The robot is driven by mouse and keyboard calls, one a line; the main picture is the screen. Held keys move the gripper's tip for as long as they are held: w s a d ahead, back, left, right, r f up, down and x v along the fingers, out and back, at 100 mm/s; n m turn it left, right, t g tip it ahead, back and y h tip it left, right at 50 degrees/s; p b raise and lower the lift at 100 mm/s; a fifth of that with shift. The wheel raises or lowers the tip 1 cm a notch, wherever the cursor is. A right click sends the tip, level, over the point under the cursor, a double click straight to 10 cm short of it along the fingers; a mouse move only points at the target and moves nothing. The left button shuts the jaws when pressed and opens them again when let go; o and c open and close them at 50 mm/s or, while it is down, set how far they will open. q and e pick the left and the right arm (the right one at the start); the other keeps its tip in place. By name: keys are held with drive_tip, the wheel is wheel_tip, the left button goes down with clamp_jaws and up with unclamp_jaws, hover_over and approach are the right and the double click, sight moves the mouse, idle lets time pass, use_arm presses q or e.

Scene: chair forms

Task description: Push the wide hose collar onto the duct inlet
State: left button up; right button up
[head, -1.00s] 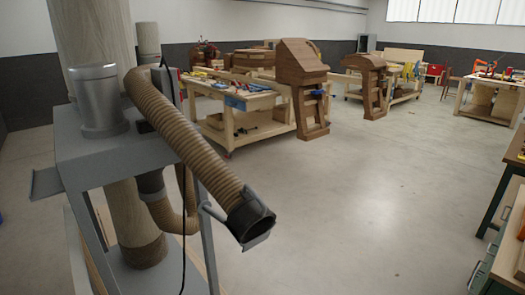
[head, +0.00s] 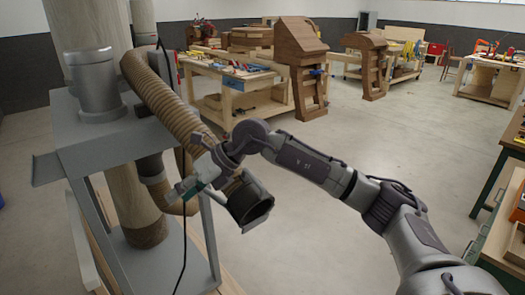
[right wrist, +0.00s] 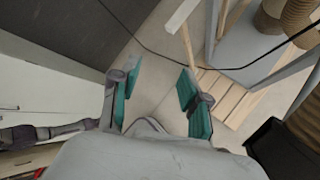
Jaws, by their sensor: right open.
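The wide hose collar (head: 248,203) is a dark, flared mouth at the lower end of the ribbed brown hose (head: 172,108). It hangs in front of the grey stand, its opening facing down and right. In the right wrist view the dark collar (right wrist: 272,150) is at the lower right, outside the jaws. My right gripper (head: 183,193) is just left of the collar in the head view. Its teal-padded fingers (right wrist: 162,97) are apart with nothing between them. I cannot make out for certain which part is the duct inlet. My left gripper is not in view.
The grey stand (head: 130,143) carries a grey metal cylinder (head: 95,82) and stands by a thick column. A thin black cable hangs near the gripper. Workbenches (head: 245,88) with tools stand behind, and a drawer bench (head: 500,215) is at right. The floor between is clear.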

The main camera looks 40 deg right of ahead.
drive_tip(key=w+d+r+m+h, duration=0.15)
drive_tip(key=d+h, duration=0.35)
drive_tip(key=d, duration=0.8)
drive_tip(key=m+h, duration=0.2)
drive_tip(key=h, duration=0.2)
approach(254, 177)
drive_tip(key=shift+g, duration=0.3)
drive_tip(key=b+x, duration=0.5)
drive_tip(key=x, duration=0.5)
drive_tip(key=shift+w+b, duration=0.1)
drive_tip(key=shift+b, duration=0.25)
drive_tip(key=shift+w+f+n, duration=0.2)
drive_tip(key=shift+f+n, duration=0.05)
drive_tip(key=shift+f, duration=0.3)
drive_tip(key=shift+c, duration=0.2)
drive_tip(key=shift+y, duration=0.3)
clamp_jaws()
drive_tip(key=shift+r, duration=0.25)
